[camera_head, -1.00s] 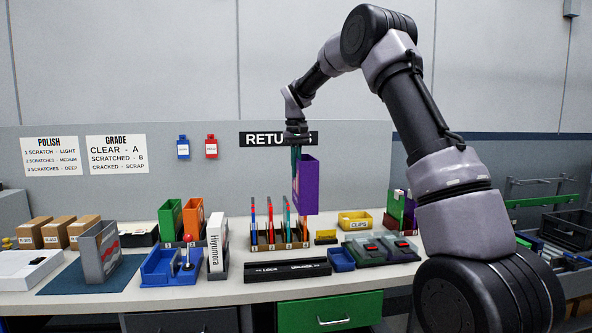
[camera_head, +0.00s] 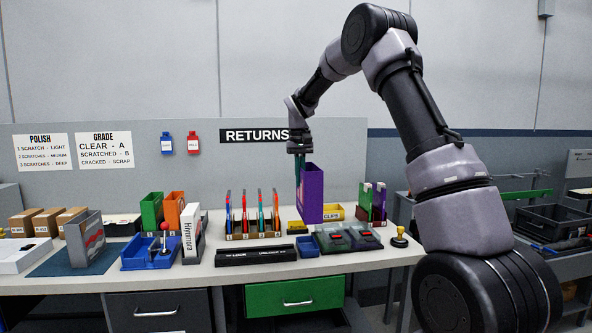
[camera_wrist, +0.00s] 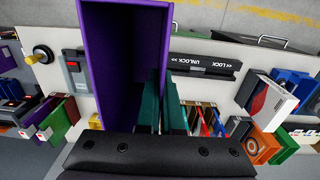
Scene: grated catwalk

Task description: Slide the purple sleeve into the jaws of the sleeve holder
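The purple sleeve (camera_head: 313,195) is a tall, narrow, open-sided case. My gripper's teal fingers (camera_wrist: 163,108) are shut on the sleeve's right wall there, one on each side.
A black LOCK/UNLOCK bar (camera_head: 255,255) lies along the front. Upright coloured cases stand in a rack (camera_head: 253,236) left of the sleeve. A grey case (camera_head: 84,240) stands on a blue mat (camera_head: 58,266).

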